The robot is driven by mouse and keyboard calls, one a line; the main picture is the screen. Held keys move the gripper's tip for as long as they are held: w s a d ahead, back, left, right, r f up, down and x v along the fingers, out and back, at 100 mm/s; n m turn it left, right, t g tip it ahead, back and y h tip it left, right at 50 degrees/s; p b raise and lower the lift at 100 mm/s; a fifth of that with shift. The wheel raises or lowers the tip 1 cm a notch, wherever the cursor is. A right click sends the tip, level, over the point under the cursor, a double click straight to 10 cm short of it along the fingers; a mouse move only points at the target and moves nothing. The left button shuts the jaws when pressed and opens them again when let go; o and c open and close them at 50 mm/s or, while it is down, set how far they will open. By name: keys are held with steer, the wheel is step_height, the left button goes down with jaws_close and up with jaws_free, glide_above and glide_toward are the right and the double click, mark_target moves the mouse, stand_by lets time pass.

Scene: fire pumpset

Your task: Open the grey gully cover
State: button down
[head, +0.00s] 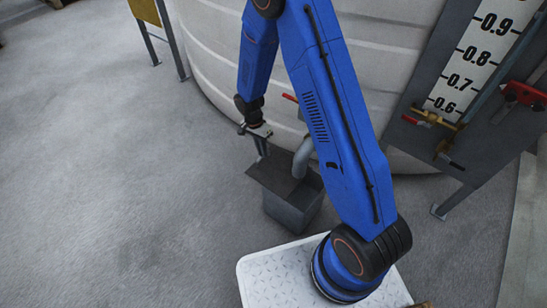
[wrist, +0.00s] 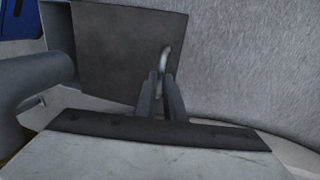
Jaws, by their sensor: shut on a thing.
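The grey gully (head: 293,211) is a dark box on the floor beside the white tank. Its flat grey cover (head: 275,178) overhangs the box's left side and looks tilted. The cover also fills the upper left middle of the wrist view (wrist: 115,55). A thin, pale bent handle (wrist: 166,56) stands on the cover. My gripper (head: 262,152) is above the cover's far left part. In the wrist view, its two fingers (wrist: 161,76) are shut around the handle. The lower handle is hidden between them, and the inside of the box is not clearly visible.
A grey pipe (head: 303,158) comes down at the gully's right, close to my gripper. The white tank (head: 210,45) stands just behind. A gauge panel with valves (head: 436,120) is at the right. Open concrete floor (head: 110,180) lies to the left.

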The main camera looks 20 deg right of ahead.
steer(key=w+a, duration=0.4)
steer(key=w, duration=0.1)
steer(key=shift+w, duration=0.3)
steer(key=c, duration=1.8)
jaws_free()
steer(key=shift+c, duration=0.2)
step_height(320, 180, up, 17)
steer(key=w+a, duration=0.2)
steer(key=shift+w, duration=0.35)
